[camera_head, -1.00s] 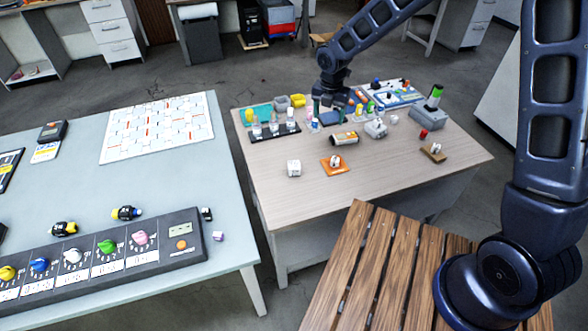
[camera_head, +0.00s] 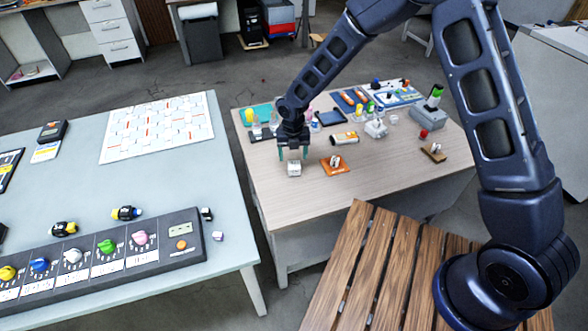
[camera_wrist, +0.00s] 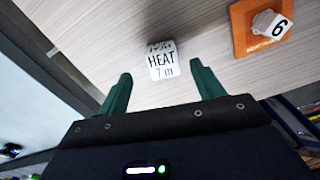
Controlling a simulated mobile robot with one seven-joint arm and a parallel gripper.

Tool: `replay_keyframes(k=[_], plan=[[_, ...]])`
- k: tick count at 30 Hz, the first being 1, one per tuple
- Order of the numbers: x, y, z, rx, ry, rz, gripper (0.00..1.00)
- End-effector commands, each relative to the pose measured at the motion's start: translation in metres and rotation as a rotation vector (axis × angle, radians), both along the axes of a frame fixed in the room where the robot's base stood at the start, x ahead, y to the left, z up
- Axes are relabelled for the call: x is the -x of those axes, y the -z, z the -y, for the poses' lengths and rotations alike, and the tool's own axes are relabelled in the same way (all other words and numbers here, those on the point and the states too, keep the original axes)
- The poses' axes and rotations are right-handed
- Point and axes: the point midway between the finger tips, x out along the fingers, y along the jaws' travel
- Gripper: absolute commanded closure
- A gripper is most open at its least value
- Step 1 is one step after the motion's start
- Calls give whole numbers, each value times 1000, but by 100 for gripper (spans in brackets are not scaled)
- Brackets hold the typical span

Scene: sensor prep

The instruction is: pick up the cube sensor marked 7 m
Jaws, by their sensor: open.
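The white cube sensor (camera_wrist: 162,61) shows "HEAT 7 m" on its face in the wrist view. In the head view the same cube (camera_head: 294,169) stands on the wooden table (camera_head: 390,170). My gripper (camera_head: 293,156) is directly above the cube, with its green fingers pointing down. In the wrist view the gripper (camera_wrist: 160,88) is open, its two fingers apart, and the cube lies beyond the tips, roughly between them. Nothing is held.
An orange pad (camera_head: 336,167) with a white piece marked 6 (camera_wrist: 272,24) lies right of the cube. A cylinder (camera_head: 344,138) and a grey device (camera_head: 376,129) stand behind. The table's front is clear. A blue-grey table (camera_head: 190,180) stands to the left.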

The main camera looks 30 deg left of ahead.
Motion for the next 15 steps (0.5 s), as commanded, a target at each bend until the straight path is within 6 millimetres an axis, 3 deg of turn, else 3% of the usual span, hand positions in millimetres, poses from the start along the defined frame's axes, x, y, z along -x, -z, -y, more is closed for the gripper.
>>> replay_keyframes(k=[15], plan=[[-1,52,3,-1,0,1,33]])
